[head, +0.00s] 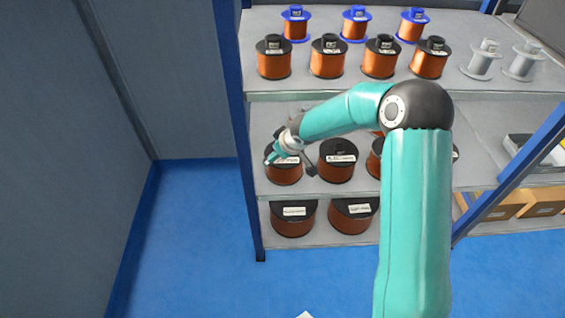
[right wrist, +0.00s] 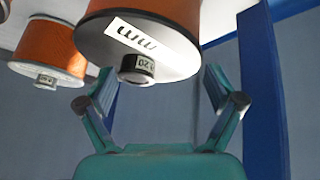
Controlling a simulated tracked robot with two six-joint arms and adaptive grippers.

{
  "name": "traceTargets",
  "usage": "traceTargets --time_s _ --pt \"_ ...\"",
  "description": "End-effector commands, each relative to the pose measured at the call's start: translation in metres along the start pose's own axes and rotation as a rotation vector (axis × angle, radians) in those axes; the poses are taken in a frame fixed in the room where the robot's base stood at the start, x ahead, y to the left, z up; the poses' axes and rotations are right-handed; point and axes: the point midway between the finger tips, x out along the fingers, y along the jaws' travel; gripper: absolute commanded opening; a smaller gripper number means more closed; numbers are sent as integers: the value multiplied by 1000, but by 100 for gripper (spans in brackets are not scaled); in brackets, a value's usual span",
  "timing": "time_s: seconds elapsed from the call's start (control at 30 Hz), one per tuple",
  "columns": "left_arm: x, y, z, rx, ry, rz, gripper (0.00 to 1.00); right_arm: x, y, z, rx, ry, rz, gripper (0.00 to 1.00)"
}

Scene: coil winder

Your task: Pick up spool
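The spool (head: 284,177) nearest my right gripper has copper-orange wire and a black top flange. It stands upright at the left end of the middle shelf. In the right wrist view this black-flanged spool (right wrist: 165,28) appears inverted, with a white label and a short hub knob. My right gripper (head: 288,160) is over its top and partly covers it. In the right wrist view its two teal fingers (right wrist: 158,88) are spread apart, with the knob appearing between them. Whether they touch the spool cannot be told. My left gripper is in neither view.
Another black-flanged spool (head: 337,172) stands close on the right. Larger spools (head: 293,222) are on the lower shelf. The top shelf (head: 300,84) holds several spools above my forearm. A blue upright post (head: 236,110) is just left of the shelves; open floor (head: 185,230) lies beyond it.

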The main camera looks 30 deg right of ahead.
Motion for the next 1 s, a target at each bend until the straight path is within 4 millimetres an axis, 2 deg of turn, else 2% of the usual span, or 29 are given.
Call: traceTargets --time_s 0.03,0.07,0.4,0.77,1.0 --pt "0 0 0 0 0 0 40 0 0 0 0 0 0 77" --pt "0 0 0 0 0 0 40 0 0 0 0 0 0 72" --pt "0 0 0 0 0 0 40 0 -1 0 -1 0 -1 15" --pt "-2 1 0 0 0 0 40 -4 1 -6 -3 10 2 14" --pt "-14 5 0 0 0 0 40 -17 2 -15 -4 12 1 14"
